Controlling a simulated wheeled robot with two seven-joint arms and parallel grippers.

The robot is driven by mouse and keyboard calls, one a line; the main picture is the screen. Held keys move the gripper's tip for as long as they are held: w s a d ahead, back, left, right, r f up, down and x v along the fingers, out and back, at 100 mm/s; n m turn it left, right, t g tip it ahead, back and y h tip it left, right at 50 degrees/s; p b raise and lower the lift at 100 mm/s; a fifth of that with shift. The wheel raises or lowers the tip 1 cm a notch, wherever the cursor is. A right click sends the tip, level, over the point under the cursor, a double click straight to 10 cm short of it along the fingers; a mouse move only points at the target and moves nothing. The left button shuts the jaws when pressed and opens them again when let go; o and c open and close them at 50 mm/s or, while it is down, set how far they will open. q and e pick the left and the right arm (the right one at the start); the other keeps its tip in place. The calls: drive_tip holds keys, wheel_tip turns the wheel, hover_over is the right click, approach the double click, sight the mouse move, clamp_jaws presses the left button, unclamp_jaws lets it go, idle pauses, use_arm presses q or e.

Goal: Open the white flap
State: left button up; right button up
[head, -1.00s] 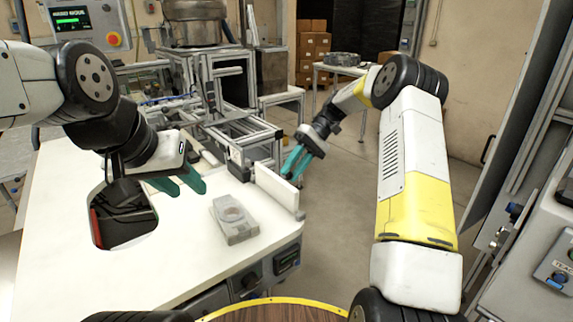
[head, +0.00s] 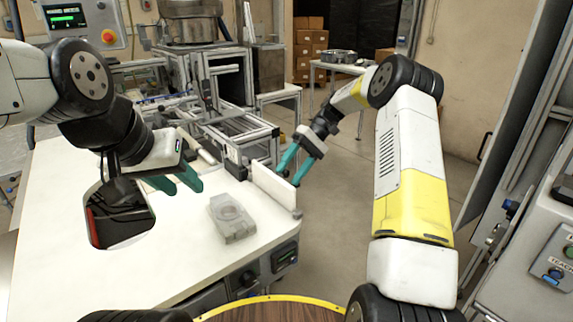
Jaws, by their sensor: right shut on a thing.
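The white flap (head: 272,187) stands upright as a thin panel along the right edge of the white table. My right gripper (head: 289,177) reaches in from the right, with its teal fingers at the flap's upper edge near its right end. It is shut on the flap; the exact contact is small and partly hidden. My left gripper (head: 187,191) is over the left part of the table, well away from the flap. Its two teal fingers are apart with nothing between them.
A grey block with a round recess (head: 232,218) lies on the white table (head: 190,255) between my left gripper and the flap. A dark cutout is at the table's left. A metal frame machine (head: 225,110) stands behind. Open floor lies right of the flap.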

drive_tip(key=shift+f, duration=0.1)
drive_tip(key=v, duration=0.7)
drive_tip(key=shift+d+r, duration=0.2)
drive_tip(key=shift+r, duration=0.15)
drive_tip(key=shift+w, duration=0.15)
